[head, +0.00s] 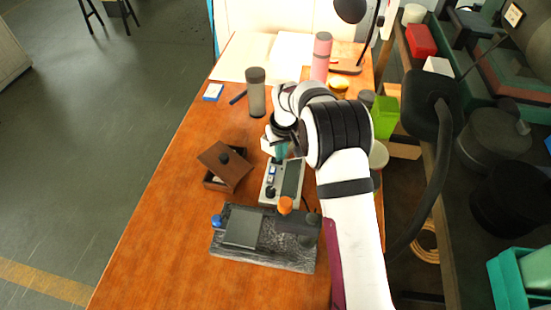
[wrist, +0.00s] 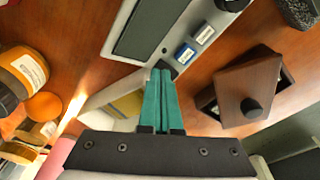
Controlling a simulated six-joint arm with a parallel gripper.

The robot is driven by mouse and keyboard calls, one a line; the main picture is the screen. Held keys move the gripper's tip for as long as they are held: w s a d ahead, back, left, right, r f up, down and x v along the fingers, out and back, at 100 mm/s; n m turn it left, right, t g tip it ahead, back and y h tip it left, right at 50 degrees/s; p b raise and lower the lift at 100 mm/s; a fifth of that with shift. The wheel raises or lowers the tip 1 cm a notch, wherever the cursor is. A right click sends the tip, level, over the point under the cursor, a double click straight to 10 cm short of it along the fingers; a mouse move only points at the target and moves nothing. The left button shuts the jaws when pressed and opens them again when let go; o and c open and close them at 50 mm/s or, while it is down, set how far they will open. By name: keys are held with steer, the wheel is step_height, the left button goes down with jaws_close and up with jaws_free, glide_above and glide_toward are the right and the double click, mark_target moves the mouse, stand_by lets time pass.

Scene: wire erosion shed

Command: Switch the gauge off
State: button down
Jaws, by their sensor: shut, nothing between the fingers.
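The gauge (head: 269,192) is a light grey box with a dark screen, lying on the wooden table beyond a dark stone block. In the wrist view the gauge (wrist: 116,37) shows its screen, a blue button (wrist: 185,54), a pale button (wrist: 204,35) and a dark knob at the top edge. My gripper (head: 281,153) is over the far end of the gauge. In the wrist view its teal fingers (wrist: 161,72) are together and empty, their tips by a small dark switch (wrist: 170,68). The tips partly hide this switch; I cannot tell its position or whether they touch it.
A brown box with a tilted lid (head: 224,162) stands left of the gauge. The stone block (head: 265,250) with blue and orange knobs is at the near side. A grey bottle (head: 256,92) and a pink bottle (head: 321,56) stand behind. The table's left front is clear.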

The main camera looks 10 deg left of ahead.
step_height(320, 180, up, 7)
steer(key=shift+f, duration=0.2)
stand_by(0.5)
steer(key=s+d+r+m+g, duration=0.1)
steer(key=s+d+r+m, duration=0.2)
steer(key=s+d+r, duration=0.3)
steer(key=s+d+r+m, duration=0.2)
steer(key=s+d+r, duration=0.35)
steer(key=s, duration=0.35)
steer(key=s+d+m, duration=0.1)
steer(key=s+m, duration=0.2)
steer(key=s, duration=0.8)
steer(key=s+d+f+m+y, duration=0.1)
steer(key=s+d+m, duration=0.1)
steer(key=s, duration=0.8)
steer(key=shift+s+d+m+g, duration=0.3)
steer(key=shift+s+m+g, duration=0.1)
steer(key=shift+m, duration=0.4)
